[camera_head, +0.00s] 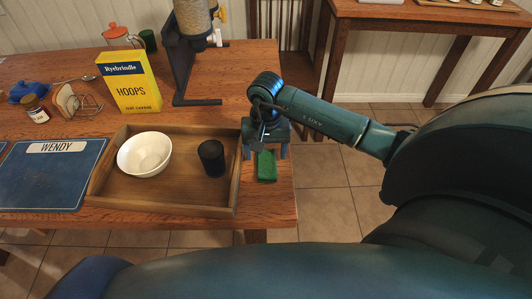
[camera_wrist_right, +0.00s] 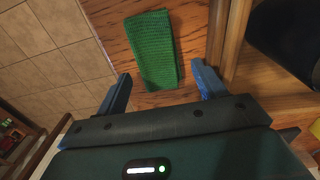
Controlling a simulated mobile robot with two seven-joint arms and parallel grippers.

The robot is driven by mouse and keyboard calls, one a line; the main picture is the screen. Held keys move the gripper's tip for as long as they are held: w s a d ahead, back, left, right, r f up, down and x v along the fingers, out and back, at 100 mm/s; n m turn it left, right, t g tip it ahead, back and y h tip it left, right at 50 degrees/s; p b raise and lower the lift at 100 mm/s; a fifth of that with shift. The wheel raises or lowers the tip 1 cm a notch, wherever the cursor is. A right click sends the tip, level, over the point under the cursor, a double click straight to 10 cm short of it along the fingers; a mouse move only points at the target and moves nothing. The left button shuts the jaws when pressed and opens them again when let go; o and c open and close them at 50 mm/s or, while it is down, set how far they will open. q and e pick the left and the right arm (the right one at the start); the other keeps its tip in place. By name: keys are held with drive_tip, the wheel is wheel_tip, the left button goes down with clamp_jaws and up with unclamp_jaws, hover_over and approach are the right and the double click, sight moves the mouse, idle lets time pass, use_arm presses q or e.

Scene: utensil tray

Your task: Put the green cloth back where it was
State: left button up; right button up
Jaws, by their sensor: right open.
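The green cloth (camera_head: 266,166) is a small folded rectangle lying flat on the wooden table, just right of the tray near the table's right edge. It also shows in the right wrist view (camera_wrist_right: 153,50), beyond the fingertips. My right gripper (camera_head: 266,152) is over the table at the cloth's far end. In the right wrist view its two blue fingers (camera_wrist_right: 162,82) are spread apart with nothing held between them, and the cloth's near end lies close to the gap. My left gripper is not in view.
The wooden tray (camera_head: 228,199) beside the cloth holds a white bowl (camera_head: 145,154) and a black cup (camera_head: 211,158). The table's right edge is close to the cloth, with tiled floor (camera_head: 336,200) beyond.

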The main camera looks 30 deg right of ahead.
sight(266, 157)
wheel_tip(266, 157, up, 11)
drive_tip(key=shift+f, duration=0.15)
idle(0.5)
